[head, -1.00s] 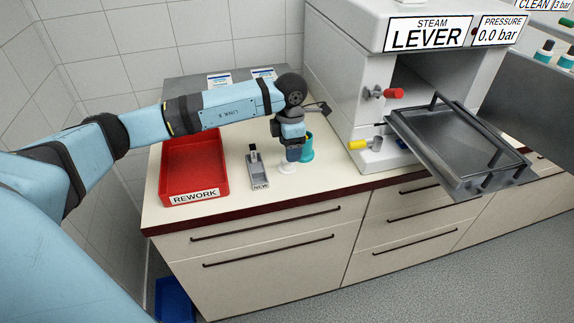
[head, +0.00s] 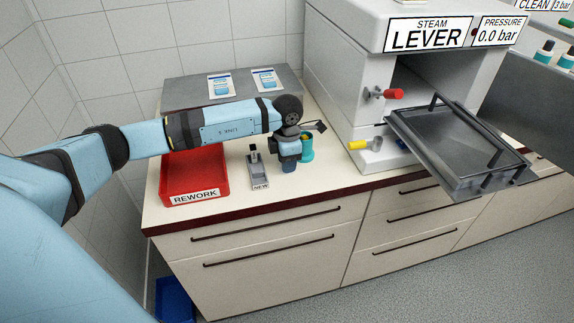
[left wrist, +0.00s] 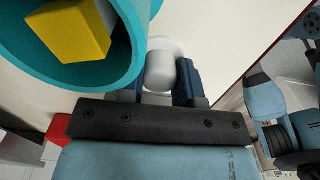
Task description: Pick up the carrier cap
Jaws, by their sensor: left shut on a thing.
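The carrier cap (left wrist: 160,72) is a white piece with a rounded knob over a wider round base, seen in the left wrist view. My left gripper (left wrist: 165,82) is shut on its knob, with blue fingers on either side. In the head view my left gripper (head: 289,168) points down low over the counter, just left of the teal cup, and the cap is hidden there. My right gripper is not in view.
The teal cup (head: 307,151) stands close beside the gripper, with a yellow block (left wrist: 72,30) inside. A grey holder labelled NEW (head: 258,170) and a red REWORK tray (head: 194,178) are to the left. The steam machine (head: 350,95) stands right.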

